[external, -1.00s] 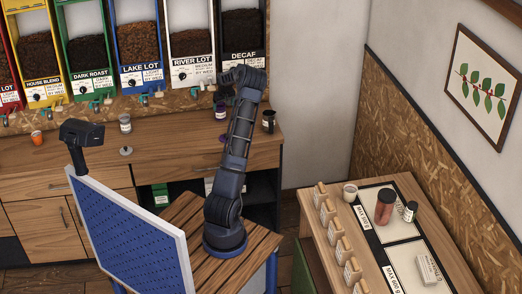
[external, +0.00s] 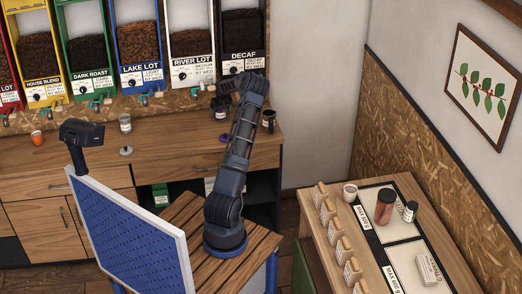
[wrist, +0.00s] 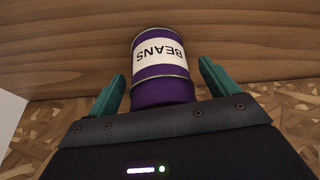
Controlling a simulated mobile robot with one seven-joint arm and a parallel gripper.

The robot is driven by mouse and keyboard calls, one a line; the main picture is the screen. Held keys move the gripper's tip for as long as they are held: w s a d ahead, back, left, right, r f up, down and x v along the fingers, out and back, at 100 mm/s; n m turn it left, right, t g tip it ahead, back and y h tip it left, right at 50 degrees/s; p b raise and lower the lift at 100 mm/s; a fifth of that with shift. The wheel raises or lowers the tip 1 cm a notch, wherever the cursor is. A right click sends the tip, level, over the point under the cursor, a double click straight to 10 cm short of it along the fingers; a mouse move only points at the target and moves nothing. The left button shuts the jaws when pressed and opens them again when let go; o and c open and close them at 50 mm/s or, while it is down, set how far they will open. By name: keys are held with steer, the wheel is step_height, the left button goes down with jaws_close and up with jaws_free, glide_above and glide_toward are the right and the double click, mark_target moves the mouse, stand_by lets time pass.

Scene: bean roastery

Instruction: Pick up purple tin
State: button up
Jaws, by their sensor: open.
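The purple tin (wrist: 160,65) fills the upper middle of the wrist view. It has a white band reading BEANS, upside down in this view. My gripper (wrist: 162,70) is open, with one teal finger on each side of the tin and a visible gap on both sides. The tin's near end lies between the fingers, and neither finger is seen gripping it. In the external view my arm reaches over the wooden counter (external: 180,150), and its end is small and dark there, so the tin is hard to make out.
A dark labelled canister (external: 268,121) stands right of my gripper on the counter. A small purple item (external: 223,137) lies near the counter's front. Bean dispensers (external: 140,50) line the wall behind.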

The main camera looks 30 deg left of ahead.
steer(key=shift+w+a+f, duration=0.15)
steer(key=shift+f, duration=0.3)
steer(key=shift+c, duration=0.5)
steer(key=c, duration=1)
steer(key=shift+r, duration=0.1)
